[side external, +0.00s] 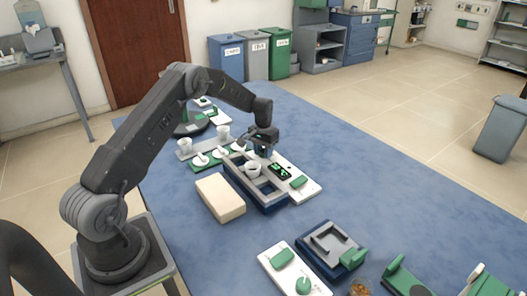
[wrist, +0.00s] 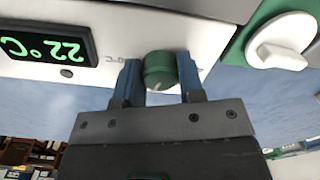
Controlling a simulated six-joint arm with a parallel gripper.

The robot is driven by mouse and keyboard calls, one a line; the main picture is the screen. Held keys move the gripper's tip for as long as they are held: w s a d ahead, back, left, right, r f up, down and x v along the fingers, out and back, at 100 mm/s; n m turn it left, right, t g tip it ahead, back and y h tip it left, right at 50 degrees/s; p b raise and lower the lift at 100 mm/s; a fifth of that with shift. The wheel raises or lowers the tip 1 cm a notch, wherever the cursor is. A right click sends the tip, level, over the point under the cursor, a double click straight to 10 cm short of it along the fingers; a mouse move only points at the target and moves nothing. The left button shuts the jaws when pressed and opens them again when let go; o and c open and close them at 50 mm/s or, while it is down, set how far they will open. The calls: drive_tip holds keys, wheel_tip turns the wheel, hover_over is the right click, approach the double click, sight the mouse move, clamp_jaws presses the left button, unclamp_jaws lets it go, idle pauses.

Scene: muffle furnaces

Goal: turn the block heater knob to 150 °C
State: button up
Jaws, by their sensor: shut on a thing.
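The block heater's green knob (wrist: 158,70) is on the white front panel (wrist: 205,35) in the wrist view. My gripper (wrist: 159,76) is shut on the knob, with one blue finger on each side of it. Left of the knob, a dark display (wrist: 45,46) shows green digits, upside down, that read about 22 °C. In the side external view, my gripper (side external: 263,151) is low at the block heater (side external: 262,203), by its far end. The knob is hidden there behind my gripper. The display (side external: 279,172) shows small beside it.
A white knob on a green base (wrist: 285,40) is right of the panel in the wrist view. Blue table (side external: 400,185) is free to the right.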

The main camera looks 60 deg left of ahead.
drive_tip(key=m, duration=1.3)
drive_tip(key=shift+m, duration=0.4)
idle(0.3)
drive_tip(key=o, duration=0.9)
drive_tip(key=shift+r, duration=0.1)
wheel_tip(320, 180, up, 14)
drive_tip(key=shift+f, duration=0.15)
